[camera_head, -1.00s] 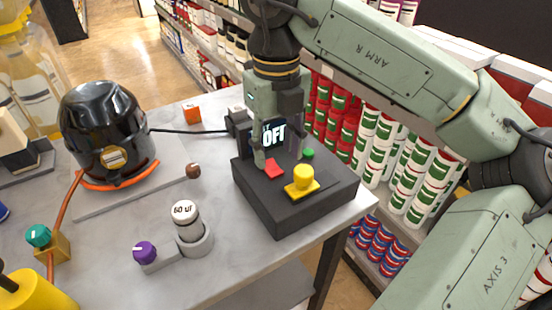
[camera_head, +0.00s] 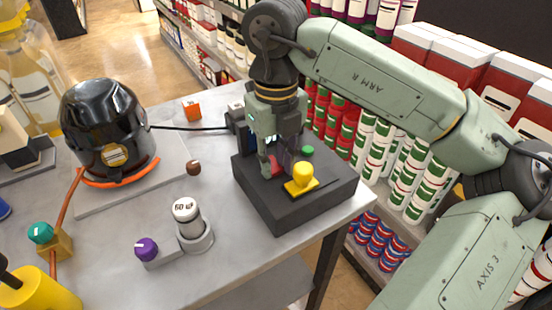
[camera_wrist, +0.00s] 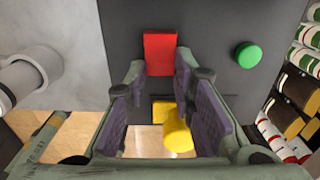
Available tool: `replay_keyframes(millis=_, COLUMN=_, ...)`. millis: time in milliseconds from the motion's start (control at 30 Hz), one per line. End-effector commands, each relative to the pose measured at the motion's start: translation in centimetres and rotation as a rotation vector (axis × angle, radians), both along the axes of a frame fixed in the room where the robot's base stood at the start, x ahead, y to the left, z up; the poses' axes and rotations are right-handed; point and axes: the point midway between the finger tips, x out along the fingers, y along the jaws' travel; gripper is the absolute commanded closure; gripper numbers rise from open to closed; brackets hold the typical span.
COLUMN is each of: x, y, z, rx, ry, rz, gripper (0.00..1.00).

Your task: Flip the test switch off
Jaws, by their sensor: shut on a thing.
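A dark control box (camera_head: 308,207) sits at the right end of the grey table. On its top are a red square switch piece (camera_wrist: 160,52), a green button (camera_wrist: 248,56) and a yellow knob (camera_wrist: 176,128) on a yellow plate. My gripper (camera_head: 274,170) reaches down onto the box from above. In the head view only a bit of red shows between the fingers. The gripper covers most of the box's display, so its text cannot be read.
A round black pump (camera_head: 103,130) with an orange hose stands on a plate at the left. Shelves of cans (camera_head: 415,190) stand behind the box.

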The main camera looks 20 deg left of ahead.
Motion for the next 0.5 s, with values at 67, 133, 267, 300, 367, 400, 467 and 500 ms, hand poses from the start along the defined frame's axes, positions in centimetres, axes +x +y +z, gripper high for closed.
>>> replay_keyframes(millis=67, x=0.02, y=-0.01, z=0.01, rx=-0.001, ry=-0.001, rz=0.000, gripper=0.87)
replay_keyframes(millis=133, x=0.02, y=-0.01, z=0.02, rx=-0.001, ry=-0.001, rz=0.000, gripper=0.91)
replay_keyframes(millis=267, x=0.02, y=-0.01, z=0.02, rx=-0.001, ry=-0.001, rz=0.000, gripper=1.00)
replay_keyframes(millis=300, x=0.02, y=-0.01, z=0.02, rx=-0.001, ry=-0.001, rz=0.000, gripper=1.00)
replay_keyframes(millis=367, x=0.03, y=-0.01, z=0.03, rx=-0.001, ry=-0.001, rz=0.000, gripper=1.00)
replay_keyframes(millis=400, x=0.03, y=0.03, z=0.07, rx=-0.006, ry=0.004, rz=0.000, gripper=1.00)
replay_keyframes(millis=467, x=0.07, y=0.15, z=0.21, rx=-0.030, ry=0.021, rz=0.002, gripper=1.00)
replay_keyframes(millis=500, x=0.17, y=0.23, z=0.33, rx=-0.056, ry=0.039, rz=0.001, gripper=1.00)
